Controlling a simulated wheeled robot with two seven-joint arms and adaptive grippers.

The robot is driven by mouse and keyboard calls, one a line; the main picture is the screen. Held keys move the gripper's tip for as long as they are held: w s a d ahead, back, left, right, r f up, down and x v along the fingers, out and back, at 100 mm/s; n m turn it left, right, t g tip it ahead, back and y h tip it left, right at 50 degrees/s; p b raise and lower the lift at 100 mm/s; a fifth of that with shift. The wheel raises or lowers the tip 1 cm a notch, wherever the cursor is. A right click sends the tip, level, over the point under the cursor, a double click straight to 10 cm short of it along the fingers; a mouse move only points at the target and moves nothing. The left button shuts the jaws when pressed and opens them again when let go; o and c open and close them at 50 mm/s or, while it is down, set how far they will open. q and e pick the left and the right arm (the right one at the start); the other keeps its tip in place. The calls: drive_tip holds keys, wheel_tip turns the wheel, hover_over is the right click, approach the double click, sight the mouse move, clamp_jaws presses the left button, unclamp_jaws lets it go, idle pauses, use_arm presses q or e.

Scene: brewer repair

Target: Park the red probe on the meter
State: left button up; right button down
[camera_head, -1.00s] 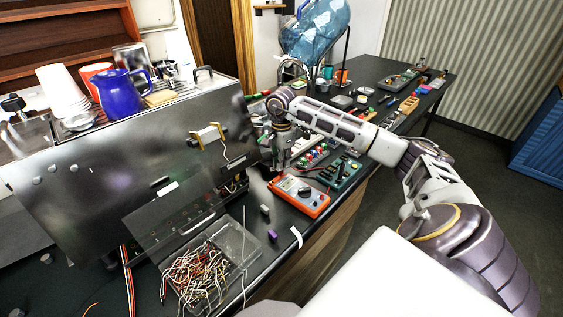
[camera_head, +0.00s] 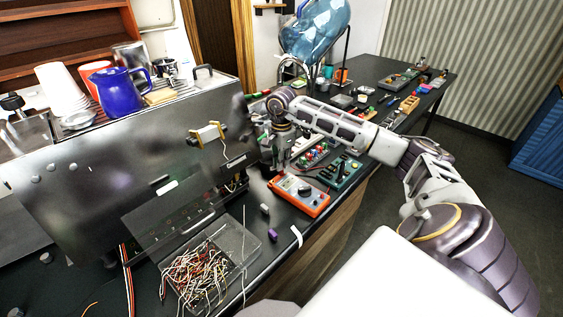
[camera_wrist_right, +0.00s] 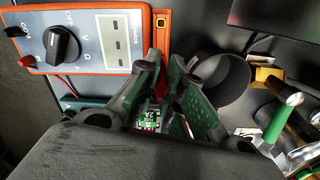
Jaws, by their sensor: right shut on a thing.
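The orange meter (camera_head: 299,195) lies flat on the dark bench, right of the big metal machine. In the right wrist view the meter (camera_wrist_right: 88,42) fills the upper left, with its black dial, grey display and a black and a red plug at its left edge. An orange strip runs along its right side. My right gripper (camera_head: 278,165) is beside the meter's far end, close to the machine. In the wrist view its green-padded fingers (camera_wrist_right: 168,72) point toward the orange strip and are close together. The red probe is mostly hidden between them; only a bit of red shows. My left gripper is out of view.
The metal machine (camera_head: 95,175) stands close left of the gripper. A teal meter (camera_head: 345,172) lies beside the orange one. A green-handled tool (camera_wrist_right: 283,118) lies right in the wrist view.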

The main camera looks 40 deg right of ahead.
idle(0.5)
drive_tip(key=c, duration=1.5)
unclamp_jaws()
drive_tip(key=shift+o, duration=0.2)
drive_tip(key=shift+r, duration=0.1)
wheel_tip(320, 180, up, 12)
idle(0.4)
wheel_tip(320, 180, up, 9)
drive_tip(key=p, duration=0.9)
